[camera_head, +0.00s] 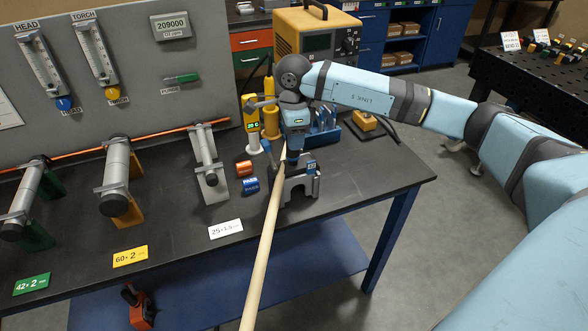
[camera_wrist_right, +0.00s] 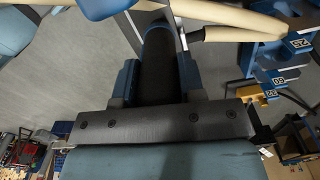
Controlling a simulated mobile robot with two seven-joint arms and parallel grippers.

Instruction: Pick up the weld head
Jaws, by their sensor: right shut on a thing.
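My right gripper (camera_head: 292,158) points down at a grey cradle (camera_head: 302,185) near the right end of the dark bench. In the right wrist view, the right gripper (camera_wrist_right: 157,85) has its two blue fingers closed on either side of a dark, round handle. I take this to be the weld head (camera_wrist_right: 158,60). In the head view the gripper largely hides the weld head, and I cannot tell whether it still touches the cradle. A beige hose (camera_head: 262,255) runs from beside the gripper down past the bench front. My left gripper is not in view.
Metal tubes on stands (camera_head: 115,190) stand to the left on the bench (camera_head: 185,245). An orange roll (camera_head: 244,168) and a blue roll (camera_head: 251,184) lie just left of the cradle. A blue rack (camera_head: 325,136) and a yellow machine (camera_head: 312,45) stand behind.

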